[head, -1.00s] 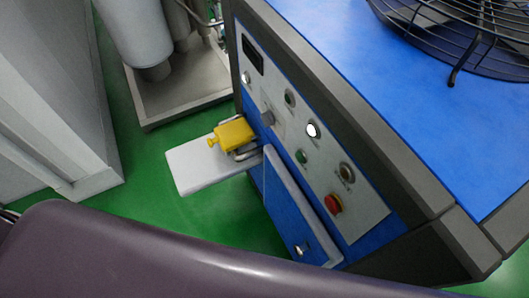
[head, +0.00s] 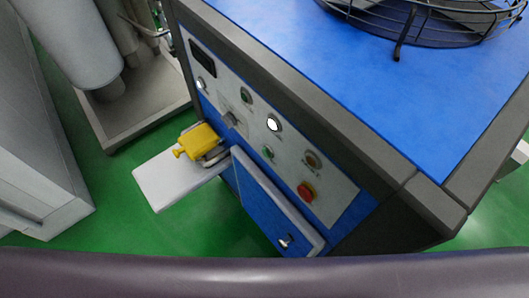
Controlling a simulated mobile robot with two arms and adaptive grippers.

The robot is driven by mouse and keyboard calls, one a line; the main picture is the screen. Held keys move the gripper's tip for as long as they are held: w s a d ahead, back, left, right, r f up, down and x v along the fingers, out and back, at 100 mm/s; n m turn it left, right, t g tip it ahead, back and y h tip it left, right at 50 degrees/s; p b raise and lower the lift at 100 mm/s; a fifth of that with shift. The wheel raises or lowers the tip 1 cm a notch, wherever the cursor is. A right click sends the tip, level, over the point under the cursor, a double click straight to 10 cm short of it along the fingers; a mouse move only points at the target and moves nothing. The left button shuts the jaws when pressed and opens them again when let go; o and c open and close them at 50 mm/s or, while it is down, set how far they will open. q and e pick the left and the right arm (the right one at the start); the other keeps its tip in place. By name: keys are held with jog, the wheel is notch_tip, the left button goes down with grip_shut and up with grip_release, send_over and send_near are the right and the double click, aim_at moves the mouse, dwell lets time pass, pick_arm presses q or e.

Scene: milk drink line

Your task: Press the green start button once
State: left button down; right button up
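A control panel (head: 334,207) is on the front of a blue and dark grey machine. A small green button (head: 268,153) sits in the panel's middle, left of a red mushroom button (head: 306,191). A second dark, greenish round control (head: 246,95) sits higher up. A bright white round control (head: 273,123) lies between these two. The labels are too small to read, so I cannot tell which control is marked start. Neither of my grippers is in view, and nothing covers the panel.
A yellow part (head: 199,139) with a knob sits above a pale plate (head: 160,186) jutting out left of the panel. A blue door (head: 262,208) is below the panel. A wire fan guard (head: 398,42) is on the machine top. Green floor (head: 115,215) shows at left.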

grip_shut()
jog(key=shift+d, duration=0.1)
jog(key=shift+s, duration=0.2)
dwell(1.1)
